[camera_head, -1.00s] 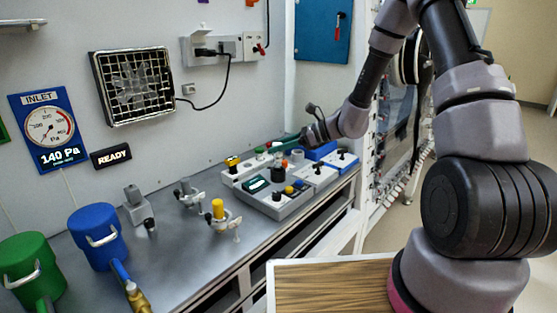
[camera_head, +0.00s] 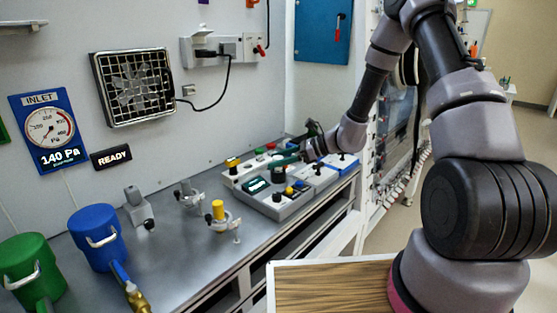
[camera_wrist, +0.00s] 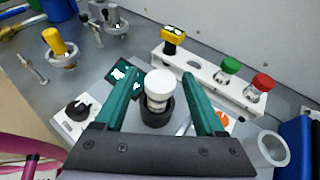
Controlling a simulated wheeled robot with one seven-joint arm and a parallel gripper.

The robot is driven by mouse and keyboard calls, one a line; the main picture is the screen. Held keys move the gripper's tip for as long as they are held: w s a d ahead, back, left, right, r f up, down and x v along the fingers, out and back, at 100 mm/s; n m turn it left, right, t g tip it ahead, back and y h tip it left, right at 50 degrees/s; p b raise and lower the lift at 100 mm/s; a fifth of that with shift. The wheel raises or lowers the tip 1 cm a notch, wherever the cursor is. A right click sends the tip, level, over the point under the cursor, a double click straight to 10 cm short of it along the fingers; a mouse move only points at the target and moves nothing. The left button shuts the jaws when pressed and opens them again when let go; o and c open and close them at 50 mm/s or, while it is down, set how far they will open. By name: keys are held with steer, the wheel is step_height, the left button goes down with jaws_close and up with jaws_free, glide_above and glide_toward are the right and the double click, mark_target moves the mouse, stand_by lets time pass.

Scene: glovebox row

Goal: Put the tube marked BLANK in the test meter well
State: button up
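A white-capped tube (camera_wrist: 158,86) shows in the wrist view, upright in or just over the round black well (camera_wrist: 157,112) of the test meter. Its label is too small to read. My gripper (camera_wrist: 165,92) has green fingers, one on each side of the tube, with a visible gap to each, so it is open. In the head view my gripper (camera_head: 286,161) is over the grey test meter (camera_head: 268,208), which has a dark display (camera_head: 257,185). The fingers partly hide the well there.
A white rack (camera_wrist: 200,74) behind the meter holds yellow-, green- and red-topped pieces. An empty grey-white ring (camera_wrist: 268,148) is at right, beside a blue block (camera_wrist: 299,140). Clamp stands, one with a yellow-capped piece (camera_head: 218,209), and a blue canister (camera_head: 97,236) are at left.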

steer(key=shift+r, duration=0.1)
steer(key=shift+d+r, duration=0.1)
steer(key=shift+r, duration=0.05)
steer(key=v, duration=1.1)
steer(key=s+d+r+n+t+h, duration=0.1)
steer(key=s+d+r+n+h, duration=0.2)
steer(key=s+r+n, duration=0.2)
steer(key=s+d+r+n+t+h, duration=0.2)
steer(key=s+d+r+n+h, duration=0.1)
steer(key=s+r, duration=0.7)
steer(key=s+d+r+n+t+h, duration=0.1)
steer(key=s+d+r+n+h, duration=0.3)
steer(key=s+r+n, duration=0.3)
step_height(320, 180, up, 4)
steer(key=shift+s+r+n+t+h, duration=0.1)
steer(key=shift+s+n+t+h, duration=0.25)
steer(key=shift+n+h, duration=0.3)
